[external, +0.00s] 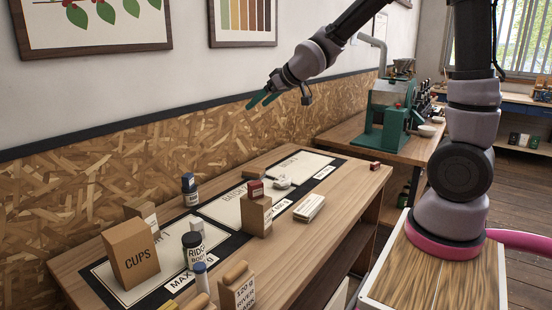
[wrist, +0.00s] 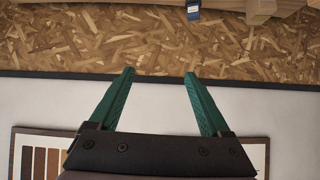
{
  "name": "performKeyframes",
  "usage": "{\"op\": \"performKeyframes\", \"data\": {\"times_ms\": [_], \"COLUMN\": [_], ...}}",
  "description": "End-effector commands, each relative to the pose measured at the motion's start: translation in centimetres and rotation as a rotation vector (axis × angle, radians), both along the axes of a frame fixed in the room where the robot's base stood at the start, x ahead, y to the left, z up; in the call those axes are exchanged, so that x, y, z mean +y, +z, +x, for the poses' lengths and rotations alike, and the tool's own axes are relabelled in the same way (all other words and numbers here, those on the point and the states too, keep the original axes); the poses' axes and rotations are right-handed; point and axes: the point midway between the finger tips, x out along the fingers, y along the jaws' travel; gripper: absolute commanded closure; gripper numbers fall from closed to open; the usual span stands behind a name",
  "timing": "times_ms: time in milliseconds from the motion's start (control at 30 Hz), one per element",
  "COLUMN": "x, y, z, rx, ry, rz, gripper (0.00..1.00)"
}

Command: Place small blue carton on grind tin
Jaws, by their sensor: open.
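My gripper (external: 262,99) is open and empty, high above the back of the table and near the wall. In the wrist view its two green fingers (wrist: 158,72) are spread with only wall between them. A small blue item with a pale label (external: 189,188) stands near the table's back edge; it also shows at the top of the wrist view (wrist: 193,9). I cannot tell whether it is the blue carton or a tin. A blue-capped container (external: 200,275) stands at the front. No label reading grind tin is legible.
A green machine (external: 388,115) stands beyond. The table's right end is mostly clear.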

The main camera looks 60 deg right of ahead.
Motion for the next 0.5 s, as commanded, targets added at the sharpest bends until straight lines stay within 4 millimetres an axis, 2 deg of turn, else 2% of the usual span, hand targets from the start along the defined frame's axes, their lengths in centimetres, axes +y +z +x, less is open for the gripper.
{"op": "performKeyframes", "data": {"times_ms": [33, 200, 400, 500], "x": [-0.1, 0.3, 2.0, 3.0], "y": [2.0, 5.5, 7.2, 7.3], "z": [-2.5, -11.2, -21.7, -25.7], "rx": [0.013, 0.103, 0.21, 0.252], "ry": [-0.029, -0.111, -0.157, -0.161], "rz": [0.018, 0.11, 0.248, 0.309], "gripper": [0.19, 0.19, 0.19, 0.19]}}
